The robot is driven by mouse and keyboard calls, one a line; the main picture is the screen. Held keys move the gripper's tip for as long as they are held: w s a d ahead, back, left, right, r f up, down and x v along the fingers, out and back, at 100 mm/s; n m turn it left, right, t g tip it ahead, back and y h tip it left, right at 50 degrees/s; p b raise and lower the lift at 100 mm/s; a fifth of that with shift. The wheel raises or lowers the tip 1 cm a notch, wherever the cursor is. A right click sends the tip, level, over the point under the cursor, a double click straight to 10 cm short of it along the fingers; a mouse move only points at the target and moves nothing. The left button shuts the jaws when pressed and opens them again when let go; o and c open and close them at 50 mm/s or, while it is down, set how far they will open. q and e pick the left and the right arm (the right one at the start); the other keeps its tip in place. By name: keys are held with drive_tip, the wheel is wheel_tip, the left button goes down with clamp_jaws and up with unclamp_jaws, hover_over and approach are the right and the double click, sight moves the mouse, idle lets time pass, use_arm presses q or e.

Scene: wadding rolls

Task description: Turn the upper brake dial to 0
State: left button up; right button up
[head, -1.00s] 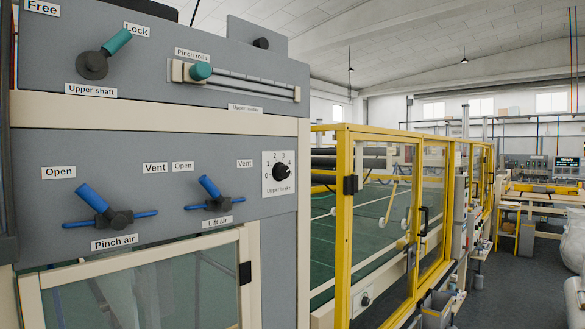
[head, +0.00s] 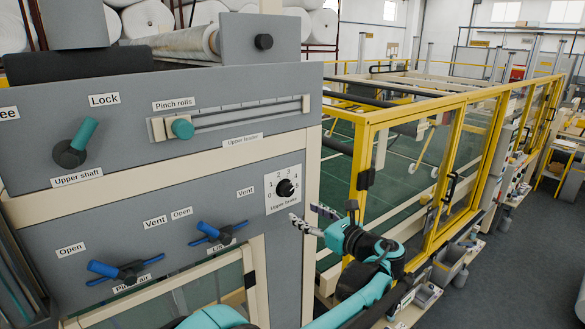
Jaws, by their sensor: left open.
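The upper brake dial (head: 285,188) is a black round knob on a white plate with the numbers 0 to 4 around it, at the right end of the grey panel. Its label beneath is partly readable. Which number the knob points at is too small to tell. My left gripper (head: 304,213) is open and empty, just below and right of the dial, with its fingers pointing left toward the panel. It appears apart from the knob. My right gripper is not in view.
Blue Lift air (head: 217,233) and Pinch air (head: 117,269) levers stick out to the left. The teal Pinch rolls slider knob (head: 182,129) and Upper shaft lever (head: 75,143) are above. A yellow-framed fence (head: 362,182) stands to the right.

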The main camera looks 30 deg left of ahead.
sight(290, 192)
use_arm(q)
drive_tip(key=shift+m+y, duration=0.5)
drive_tip(key=w+a+r, duration=0.1)
drive_tip(key=a, duration=0.1)
drive_tip(key=w+a+p, duration=0.1)
drive_tip(key=a, duration=0.1)
drive_tip(key=w+a+r+p, duration=0.1)
drive_tip(key=a, duration=0.2)
drive_tip(key=shift+w+r, duration=0.35)
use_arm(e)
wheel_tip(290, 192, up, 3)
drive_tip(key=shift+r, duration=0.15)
use_arm(q)
drive_tip(key=shift+d, duration=0.1)
drive_tip(key=c, duration=1.1)
